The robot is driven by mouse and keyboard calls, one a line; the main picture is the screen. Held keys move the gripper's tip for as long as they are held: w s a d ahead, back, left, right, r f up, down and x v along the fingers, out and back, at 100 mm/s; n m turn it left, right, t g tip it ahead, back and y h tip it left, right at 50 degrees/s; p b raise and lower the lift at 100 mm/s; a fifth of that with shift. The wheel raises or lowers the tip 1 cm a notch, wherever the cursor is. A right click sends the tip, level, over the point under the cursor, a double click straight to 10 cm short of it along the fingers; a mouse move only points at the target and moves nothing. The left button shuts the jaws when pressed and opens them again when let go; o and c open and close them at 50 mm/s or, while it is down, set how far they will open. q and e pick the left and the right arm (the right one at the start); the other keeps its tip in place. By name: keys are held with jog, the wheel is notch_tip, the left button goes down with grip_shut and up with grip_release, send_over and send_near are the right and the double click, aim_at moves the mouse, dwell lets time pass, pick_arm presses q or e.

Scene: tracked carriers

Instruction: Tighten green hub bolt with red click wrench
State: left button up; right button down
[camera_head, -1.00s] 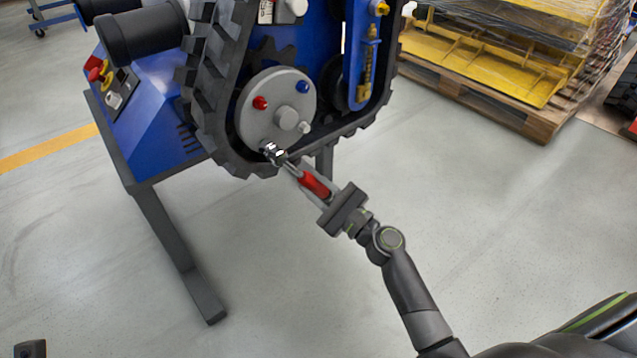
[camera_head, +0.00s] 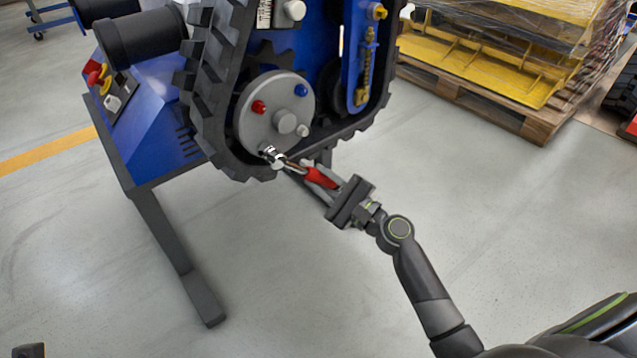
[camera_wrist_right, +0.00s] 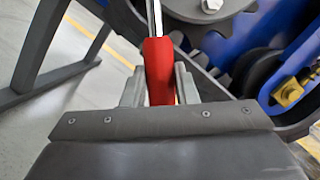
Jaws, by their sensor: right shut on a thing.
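The grey round hub (camera_head: 262,128) sits low inside the carrier's black track (camera_head: 205,85). A red bolt (camera_head: 258,107), a blue bolt (camera_head: 301,90) and a pale grey bolt (camera_head: 303,131) show on its face. No green bolt can be seen; the wrench head covers the hub's lower left rim. The red-handled click wrench (camera_head: 320,177) has its metal head (camera_head: 271,155) at that rim. My right gripper (camera_head: 335,190) is shut on the red handle, which shows between its fingers in the right wrist view (camera_wrist_right: 159,72). A small dark piece at the lower left edge may be my left gripper (camera_head: 30,349).
The blue carrier rests on a dark-legged stand (camera_head: 172,240), left of my right arm. A wooden pallet (camera_head: 500,108) with wrapped yellow parts stands at the upper right. The floor in front is clear.

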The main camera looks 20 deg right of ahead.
jog(key=shift+w+d+r+n+g+p, duration=0.25)
jog(key=shift+d+r+n+p, duration=0.2)
jog(key=shift+r+n, duration=0.4)
jog(key=shift+w+d+r+n+g+p, duration=0.2)
jog(key=shift+d+r+n+p, duration=0.25)
jog(key=shift+r+n, duration=0.45)
jog(key=shift+w+d+r+n+g+p, duration=0.15)
jog(key=shift+d+r+n+g+p, duration=0.15)
jog(key=shift+d+r+n, duration=0.5)
jog(key=r+n+p, duration=0.3)
jog(key=r+n+g+p, duration=0.1)
jog(key=r+n, duration=0.1)
jog(key=shift+w+d, duration=0.15)
jog(key=shift+d, duration=0.15)
jog(key=shift+f, duration=0.1)
jog(key=shift+f+m+b, duration=0.4)
jog(key=shift+f+m, duration=0.2)
jog(key=shift+m, duration=0.05)
jog(key=shift+f, duration=0.1)
